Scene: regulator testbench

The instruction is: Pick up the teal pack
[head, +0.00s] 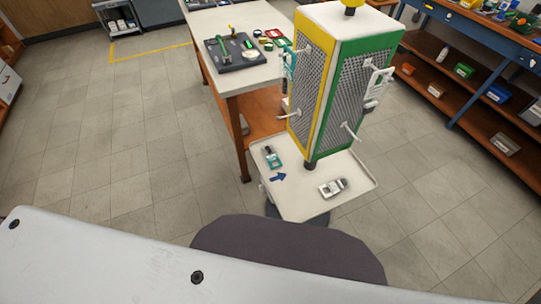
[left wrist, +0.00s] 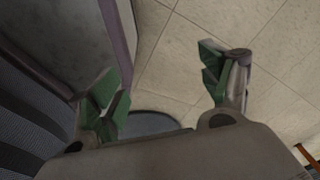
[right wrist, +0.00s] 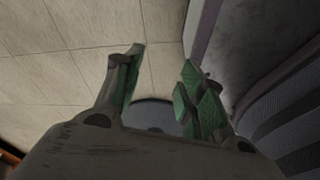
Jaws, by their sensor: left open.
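A small teal pack (head: 273,160) with a dark end lies on the left side of the white tray (head: 311,212) at the foot of the rotating stand. Another teal item (head: 290,62) hangs on the stand's yellow mesh panel. My left gripper (left wrist: 166,85) shows in the left wrist view with its green-padded fingers apart and nothing between them. My right gripper (right wrist: 160,90) shows in the right wrist view, also with fingers apart and empty. Both are over bare floor beside my own body. Neither gripper shows in the head view, so both are away from the teal pack.
The stand (head: 335,85) has yellow and green mesh sides with white hooks. A workbench (head: 253,83) stands behind left, blue-framed shelves (head: 459,88) at right. Floor at left is clear.

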